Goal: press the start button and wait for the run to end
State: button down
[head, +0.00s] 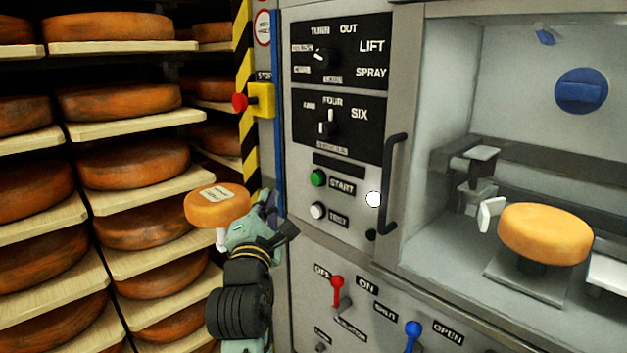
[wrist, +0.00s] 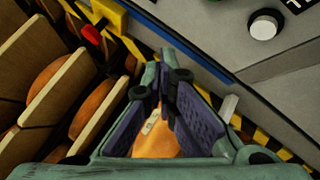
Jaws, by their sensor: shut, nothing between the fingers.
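The green START button (head: 318,178) is on the grey machine panel in the head view, left of its START label. The white TEST button (head: 318,210) is just below it. My gripper (head: 272,208) is left of and a little below the START button, in front of the panel's left edge, apart from the buttons. Its fingers are shut and empty; the fingertips (wrist: 166,72) come together in the wrist view. A white round button (wrist: 264,25) shows at that view's upper right. The START button is not visible there. The small display (head: 338,165) above START looks dark.
A labelled cheese wheel (head: 217,205) stands just behind my gripper. Cheese shelves (head: 130,125) fill the left. A red stop button (head: 240,102) is on a yellow box. A door handle (head: 392,185) juts out right of the buttons. Red (head: 337,284) and blue (head: 413,330) levers are below.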

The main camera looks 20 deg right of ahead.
aim_at(316, 179)
jog(key=w+d, duration=0.3)
jog(key=d, duration=0.5)
jog(key=shift+d, duration=0.2)
dwell(1.3)
jog(key=shift+w+d, duration=0.15)
jog(key=shift+d, duration=0.1)
